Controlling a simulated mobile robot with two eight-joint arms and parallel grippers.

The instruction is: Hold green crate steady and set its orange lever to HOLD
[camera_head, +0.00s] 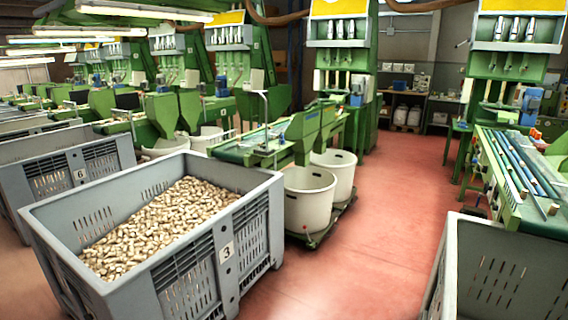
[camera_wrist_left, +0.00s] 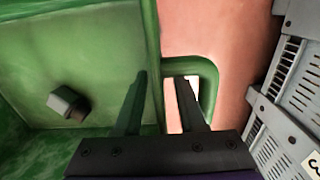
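In the left wrist view a green painted metal body fills the left side, with a flat panel (camera_wrist_left: 75,45) and an upright edge (camera_wrist_left: 152,60). I cannot tell whether it is the green crate. A green loop handle (camera_wrist_left: 210,85) sticks out to the right of that edge. My left gripper (camera_wrist_left: 160,78) is open, one dark finger on each side of the edge. The right finger overlaps the loop's opening; contact is unclear. A grey bolt-like knob (camera_wrist_left: 68,103) sits on the panel. I see no orange lever or HOLD mark. My right gripper is in neither view.
A grey slotted crate (camera_head: 227,255) marked 3, full of corks (camera_head: 160,225), stands at front left. Another grey crate (camera_head: 500,270) is at lower right. White bins (camera_head: 308,200) stand beside green machines (camera_head: 335,60). Red floor (camera_head: 385,230) is clear between.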

